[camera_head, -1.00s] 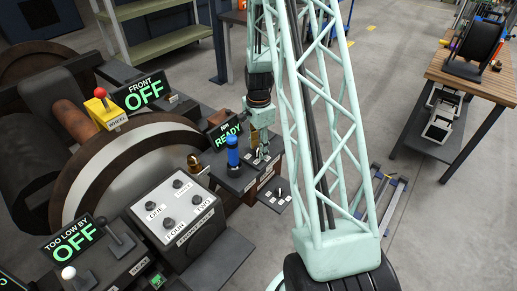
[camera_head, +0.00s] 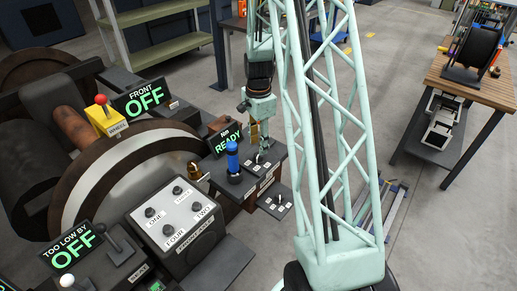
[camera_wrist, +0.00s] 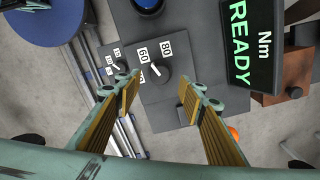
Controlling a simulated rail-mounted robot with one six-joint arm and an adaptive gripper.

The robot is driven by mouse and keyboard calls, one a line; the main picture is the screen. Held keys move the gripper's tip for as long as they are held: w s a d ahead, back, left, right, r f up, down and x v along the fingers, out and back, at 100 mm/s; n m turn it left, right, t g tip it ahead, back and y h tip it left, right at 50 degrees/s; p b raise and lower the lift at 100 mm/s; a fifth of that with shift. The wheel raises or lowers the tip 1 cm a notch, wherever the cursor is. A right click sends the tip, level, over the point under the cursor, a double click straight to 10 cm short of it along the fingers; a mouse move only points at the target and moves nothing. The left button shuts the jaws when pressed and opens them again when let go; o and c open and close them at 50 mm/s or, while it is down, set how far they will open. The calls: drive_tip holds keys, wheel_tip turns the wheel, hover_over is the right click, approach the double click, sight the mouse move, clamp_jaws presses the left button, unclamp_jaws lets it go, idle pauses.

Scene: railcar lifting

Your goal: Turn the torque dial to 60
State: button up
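The torque dial (camera_wrist: 156,74) is a dark round knob with a white pointer line in the wrist view. White labels reading 60 (camera_wrist: 143,55) and 80 (camera_wrist: 167,48) stand beside it. The pointer leans toward the 60 side, but its exact setting is hard to tell. My gripper (camera_wrist: 157,82) is open, its two yellow-padded fingers apart on either side of the dial in this view and seemingly above it. I see no contact. In the head view my gripper (camera_head: 259,150) hangs over the grey control box and partly hides the dial.
The Nm display (camera_wrist: 243,40) reads READY beside the dial. A blue-topped knob (camera_head: 232,157) stands close by on the same box. A lower ledge carries a smaller dial (camera_wrist: 118,66) with labels. A button panel (camera_head: 178,218) lies to the left in the head view.

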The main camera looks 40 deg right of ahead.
sight(257, 155)
drive_tip(key=shift+r, duration=2.65)
drive_tip(key=shift+r, duration=0.1)
drive_tip(key=s+a+r+n+t, duration=0.1)
drive_tip(key=s+a+r+n, duration=0.2)
drive_tip(key=a+r, duration=0.45)
drive_tip(key=s+a+r+n, duration=0.2)
drive_tip(key=a+r+n, duration=0.3)
drive_tip(key=r, duration=0.4)
drive_tip(key=s+a+r+n+t, duration=0.1)
drive_tip(key=s+a+r+n, duration=0.15)
drive_tip(key=a+r, duration=0.55)
drive_tip(key=s+a+r+n, duration=0.3)
drive_tip(key=s+a, duration=0.2)
drive_tip(key=s, duration=0.3)
drive_tip(key=s+a+r+n+t, duration=0.1)
drive_tip(key=s+a+r+n, duration=0.2)
drive_tip(key=s, duration=0.4)
drive_tip(key=s+a+r+n+t, duration=0.1)
drive_tip(key=s+a+r+n, duration=0.3)
drive_tip(key=s+a, duration=0.3)
drive_tip(key=shift+s, duration=0.8)
